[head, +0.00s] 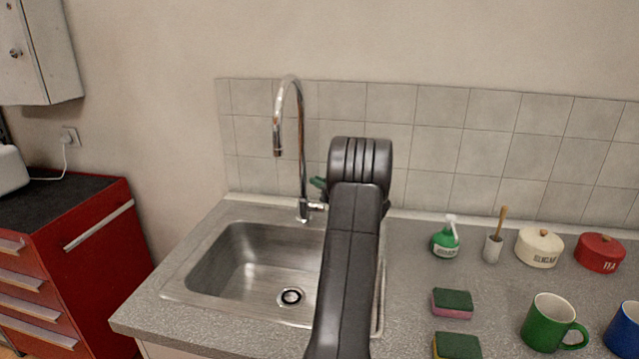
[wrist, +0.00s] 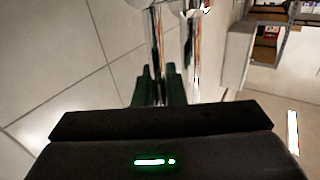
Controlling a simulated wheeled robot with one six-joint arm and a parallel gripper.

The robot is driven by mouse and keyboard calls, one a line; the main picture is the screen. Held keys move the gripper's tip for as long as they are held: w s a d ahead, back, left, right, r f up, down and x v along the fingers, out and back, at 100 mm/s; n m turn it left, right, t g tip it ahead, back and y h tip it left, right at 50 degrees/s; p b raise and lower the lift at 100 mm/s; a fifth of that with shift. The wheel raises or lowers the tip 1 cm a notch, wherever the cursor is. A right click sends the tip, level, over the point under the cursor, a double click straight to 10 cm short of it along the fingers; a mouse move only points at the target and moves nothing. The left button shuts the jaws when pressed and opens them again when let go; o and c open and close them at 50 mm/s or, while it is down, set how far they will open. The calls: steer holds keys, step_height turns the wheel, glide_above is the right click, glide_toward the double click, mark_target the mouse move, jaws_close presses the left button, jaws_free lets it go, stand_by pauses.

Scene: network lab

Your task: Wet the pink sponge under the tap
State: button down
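The pink sponge (head: 452,305), with a green top, lies on the counter to the right of the sink, apart from my gripper. The chrome tap (head: 303,165) rises behind the sink (head: 240,270), with its spout over the basin; no water stream shows. A small lever (head: 318,206) sticks out right at its base. My gripper (head: 318,183) is beside the tap, just above the lever, mostly hidden by my arm. In the wrist view its green fingers (wrist: 158,82) stand close together with chrome between them. I cannot tell whether they touch or grip it.
A second sponge with a yellow bottom (head: 457,346) lies in front of the pink one. A green soap bottle (head: 445,238), brush holder (head: 492,248), sugar pot (head: 539,248), tea pot (head: 599,254), green mug (head: 550,322) and blue mug (head: 626,330) stand to the right.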

steer(key=shift+s+f+b, duration=0.2)
steer(key=shift+f+b, duration=0.05)
steer(key=shift+b, duration=0.6)
steer(key=shift+s+a+r+n+b, duration=0.1)
steer(key=shift+s+r+n+b, duration=0.1)
steer(key=shift+s+n+b, duration=0.55)
steer(key=shift+w, duration=0.4)
steer(key=c, duration=1.8)
jaws_free()
steer(key=shift+s, duration=0.1)
steer(key=v, duration=0.4)
steer(key=b+v, duration=0.1)
steer(key=v, duration=0.4)
steer(key=b+v, duration=0.1)
steer(key=v, duration=0.3)
steer(key=shift+s+d+f, duration=0.2)
steer(key=shift+d+f, duration=0.1)
steer(key=shift+f, duration=0.1)
steer(key=shift+w, duration=0.1)
